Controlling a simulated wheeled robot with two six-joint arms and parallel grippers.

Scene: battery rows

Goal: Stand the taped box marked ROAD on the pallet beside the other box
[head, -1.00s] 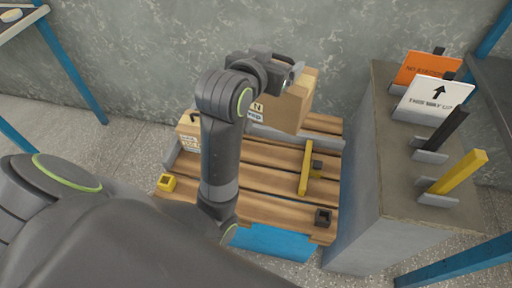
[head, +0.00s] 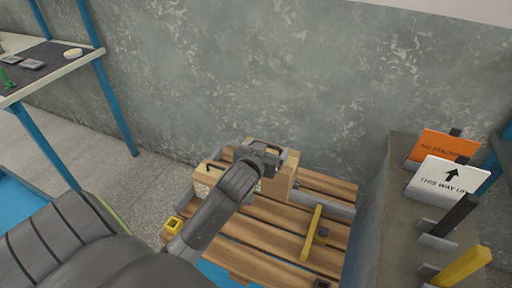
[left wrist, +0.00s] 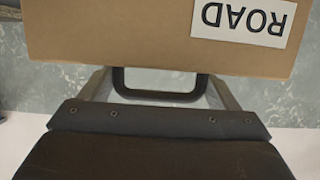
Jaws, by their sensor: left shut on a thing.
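The taped cardboard box marked ROAD (left wrist: 160,40) fills the top of the left wrist view, its white label upside down there. A black handle (left wrist: 160,96) shows at its edge. In the head view this box (head: 283,178) is at the back of the wooden pallet (head: 270,232), under my left gripper (head: 264,157), which is shut on it. The other box (head: 205,182) stands to its left on the pallet, partly behind my left arm. I cannot tell whether the ROAD box touches the pallet or that box. My right gripper is not in view.
A grey ledge with an orange sign (head: 436,147) and a white arrow sign (head: 440,181) is at the right. A concrete wall (head: 260,80) rises behind.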

